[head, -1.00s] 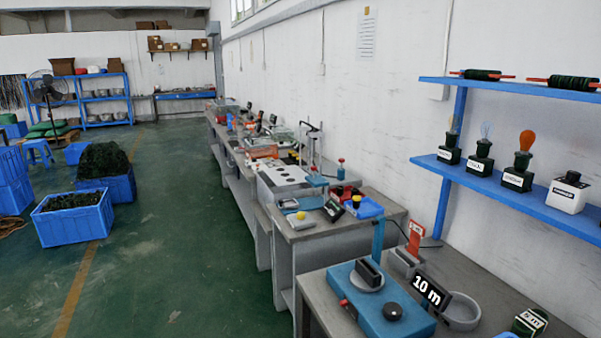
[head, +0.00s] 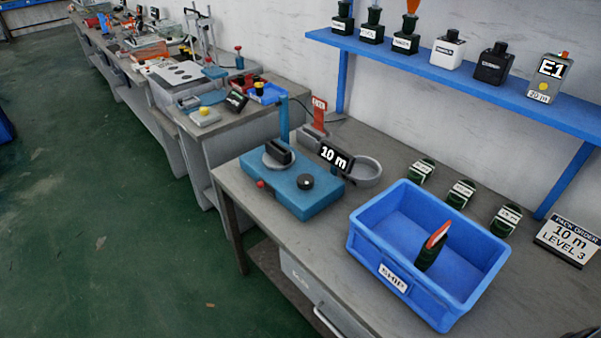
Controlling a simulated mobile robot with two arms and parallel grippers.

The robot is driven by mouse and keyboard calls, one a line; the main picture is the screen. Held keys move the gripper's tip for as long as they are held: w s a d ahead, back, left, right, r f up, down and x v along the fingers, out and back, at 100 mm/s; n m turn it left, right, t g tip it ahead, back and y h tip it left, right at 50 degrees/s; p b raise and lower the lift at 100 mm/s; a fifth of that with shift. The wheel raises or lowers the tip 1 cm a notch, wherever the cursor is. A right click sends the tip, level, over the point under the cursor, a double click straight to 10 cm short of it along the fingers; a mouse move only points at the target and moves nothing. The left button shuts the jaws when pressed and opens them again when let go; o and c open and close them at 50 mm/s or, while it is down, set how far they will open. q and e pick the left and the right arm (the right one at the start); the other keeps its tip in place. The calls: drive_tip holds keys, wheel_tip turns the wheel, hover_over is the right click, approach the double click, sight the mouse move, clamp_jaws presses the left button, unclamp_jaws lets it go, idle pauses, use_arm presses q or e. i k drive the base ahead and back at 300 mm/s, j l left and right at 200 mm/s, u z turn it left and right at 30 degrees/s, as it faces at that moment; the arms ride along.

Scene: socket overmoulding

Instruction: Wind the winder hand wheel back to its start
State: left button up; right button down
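The blue winder (head: 318,199) sits on the near grey bench, left of the blue bin. On its top are a round grey plate carrying a black block (head: 280,151) and a black round knob (head: 305,181); I cannot tell for sure which is the hand wheel, or how far it is turned. A red button (head: 261,184) is on its left side. A black display (head: 335,157) behind it reads 10 m. Neither of my grippers shows clearly.
A blue bin (head: 365,255) labelled SHIP holds a dark green item with a red-orange top (head: 434,245). Several small dark green labelled blocks (head: 461,193) stand behind it. A pack order sign (head: 567,241) reads 10 m, level 3. A blue shelf (head: 450,74) hangs above. Green floor is open at left.

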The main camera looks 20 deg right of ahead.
sight(304, 182)
drive_tip(key=i+j, duration=0.2)
drive_tip(key=i+j+z, duration=0.15)
drive_tip(key=z, duration=0.2)
drive_tip(key=i+j+z, duration=0.15)
drive_tip(key=j+z, duration=0.2)
drive_tip(key=i+j+z, duration=0.1)
drive_tip(key=j+z, duration=0.25)
